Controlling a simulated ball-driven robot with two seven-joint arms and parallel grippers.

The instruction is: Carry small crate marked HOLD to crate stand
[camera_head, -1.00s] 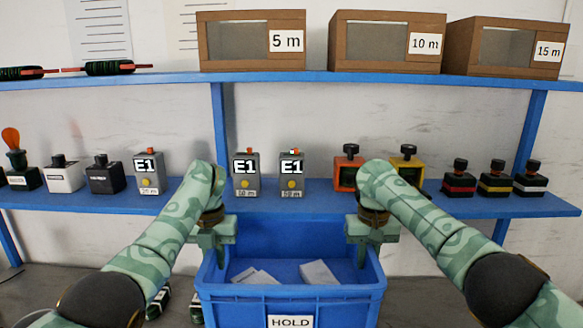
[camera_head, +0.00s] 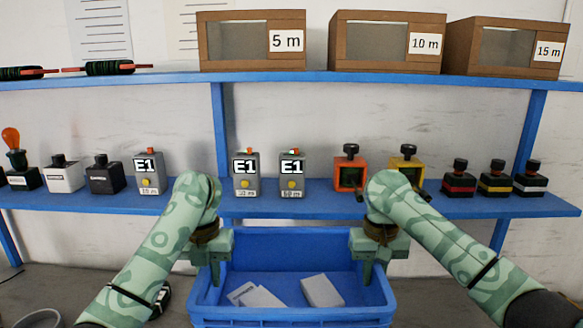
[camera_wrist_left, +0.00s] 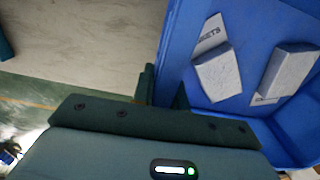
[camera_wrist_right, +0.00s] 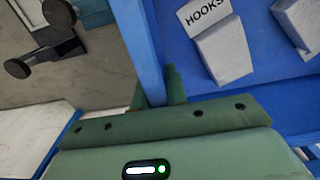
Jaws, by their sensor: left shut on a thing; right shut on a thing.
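The small crate (camera_head: 290,313) is blue and open-topped, at the bottom centre of the head view, with its lower front cut off by the frame. White packets (camera_head: 322,291) lie inside it. My left gripper (camera_head: 213,272) is shut on its left wall, and my right gripper (camera_head: 369,270) is shut on its right wall. The crate wall runs between the fingers in the left wrist view (camera_wrist_left: 165,90) and the right wrist view (camera_wrist_right: 158,92). The HOLD label is out of view now. I cannot make out the crate stand.
A blue shelf (camera_head: 330,204) behind the crate holds several E1 timers (camera_head: 245,175), coloured blocks (camera_head: 351,170) and stamps. An upper shelf (camera_head: 330,77) carries wooden boxes (camera_head: 388,41). Dark items partly show on the grey surface left of the crate.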

